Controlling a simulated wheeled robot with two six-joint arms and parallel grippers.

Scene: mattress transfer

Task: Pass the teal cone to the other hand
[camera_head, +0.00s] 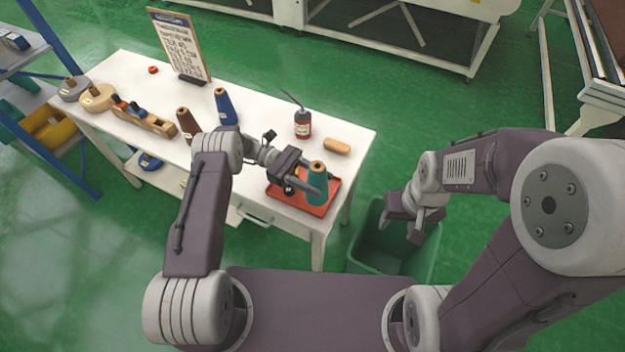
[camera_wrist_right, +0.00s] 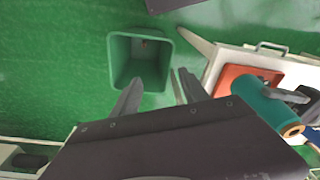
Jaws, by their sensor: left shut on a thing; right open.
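The teal cone (camera_head: 317,187) with a tan top stands over the red tray (camera_head: 331,200) at the table's right end. I cannot tell whether it touches the tray. My left gripper (camera_head: 318,184) is shut on it. The cone (camera_wrist_right: 258,96) and the tray (camera_wrist_right: 231,74) also show at the right of the right wrist view. My right gripper (camera_head: 426,222) is open and empty, to the right of the table and above a green bin. Its fingers (camera_wrist_right: 155,90) show apart in the right wrist view.
The green bin (camera_head: 366,258) stands on the floor beside the white table (camera_head: 262,135).

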